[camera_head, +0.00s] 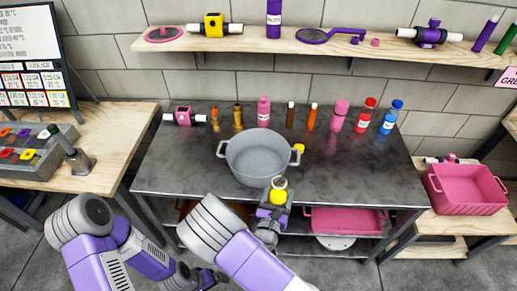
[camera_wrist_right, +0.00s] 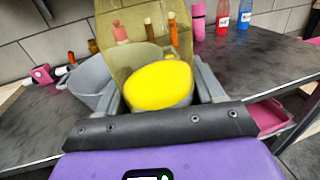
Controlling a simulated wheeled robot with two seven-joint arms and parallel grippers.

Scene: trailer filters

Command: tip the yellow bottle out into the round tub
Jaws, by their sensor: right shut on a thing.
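The round grey tub (camera_head: 240,160) with two side handles stands on the dark metal table; it also shows in the right wrist view (camera_wrist_right: 88,80), behind the bottle. The yellow bottle (camera_head: 279,196) is at the tub's near right edge. In the right wrist view the bottle (camera_wrist_right: 125,60) is see-through, with bright yellow contents low in it. My right gripper (camera_head: 271,212) is shut on the bottle, just in front of the tub. My left gripper (camera_head: 200,279) is low at the front, away from the tub; its jaws are too unclear to judge.
A small yellow piece (camera_head: 299,148) lies by the tub's right handle. Several bottles, among them a pink one (camera_head: 264,111) and a blue one (camera_head: 391,117), line the table's back. A shelf (camera_head: 270,42) hangs above. The table (camera_head: 370,165) is clear right of the tub.

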